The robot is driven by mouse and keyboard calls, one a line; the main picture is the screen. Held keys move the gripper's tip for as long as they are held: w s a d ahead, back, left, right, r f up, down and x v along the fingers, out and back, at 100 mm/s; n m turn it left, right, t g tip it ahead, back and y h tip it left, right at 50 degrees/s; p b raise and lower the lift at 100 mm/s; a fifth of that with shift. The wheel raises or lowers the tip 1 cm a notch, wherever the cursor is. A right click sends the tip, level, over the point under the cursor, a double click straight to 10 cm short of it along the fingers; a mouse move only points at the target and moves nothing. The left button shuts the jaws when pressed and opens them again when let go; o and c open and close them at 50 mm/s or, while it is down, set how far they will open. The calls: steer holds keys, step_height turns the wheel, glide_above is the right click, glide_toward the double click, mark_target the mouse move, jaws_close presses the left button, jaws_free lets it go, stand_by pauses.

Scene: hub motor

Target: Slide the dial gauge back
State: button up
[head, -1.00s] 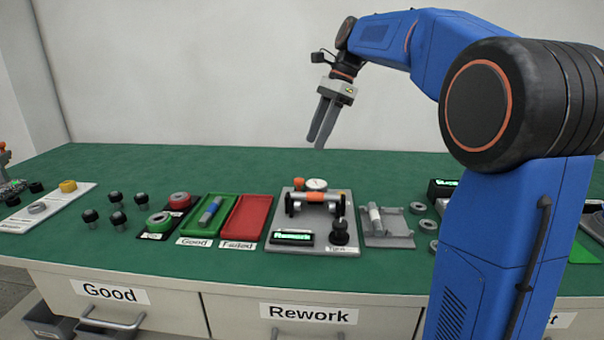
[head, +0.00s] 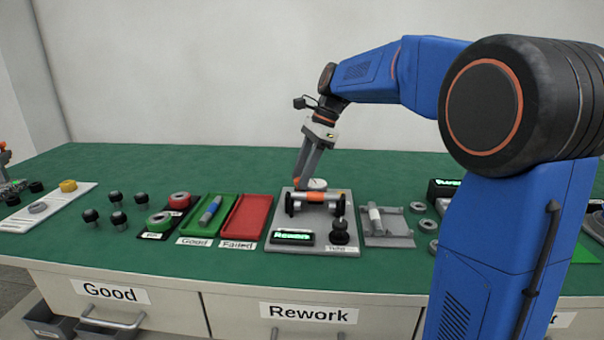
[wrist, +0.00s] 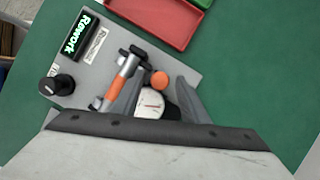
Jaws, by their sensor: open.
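The dial gauge (head: 317,184) with its round white face stands at the back of the grey test fixture (head: 283,228), behind a shaft with an orange middle (head: 318,197). In the wrist view the gauge face (wrist: 149,103) lies between the two fingers of my gripper (wrist: 157,92), with an orange knob (wrist: 159,78) beside it. In the head view my gripper (head: 302,180) reaches down at the gauge's left, partly covering the orange knob. Its jaws are open. I cannot tell whether a finger touches the gauge.
A lit "Rework" display (head: 293,236) and a black knob (head: 340,232) sit at the fixture's front. A red tray (head: 247,218) and a green tray (head: 221,206) lie to its left. A grey holder (head: 399,238) with a part stands right. The green bench behind is clear.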

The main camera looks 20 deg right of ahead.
jaws_close()
steer(key=shift+w+d+r, duration=0.1)
steer(key=shift+w+d, duration=0.2)
steer(key=shift+w, duration=0.5)
steer(key=shift+w+d, duration=0.3)
steer(key=shift+w, duration=0.5)
jaws_free()
steer(key=shift+d, duration=0.1)
steer(key=v, duration=1.7)
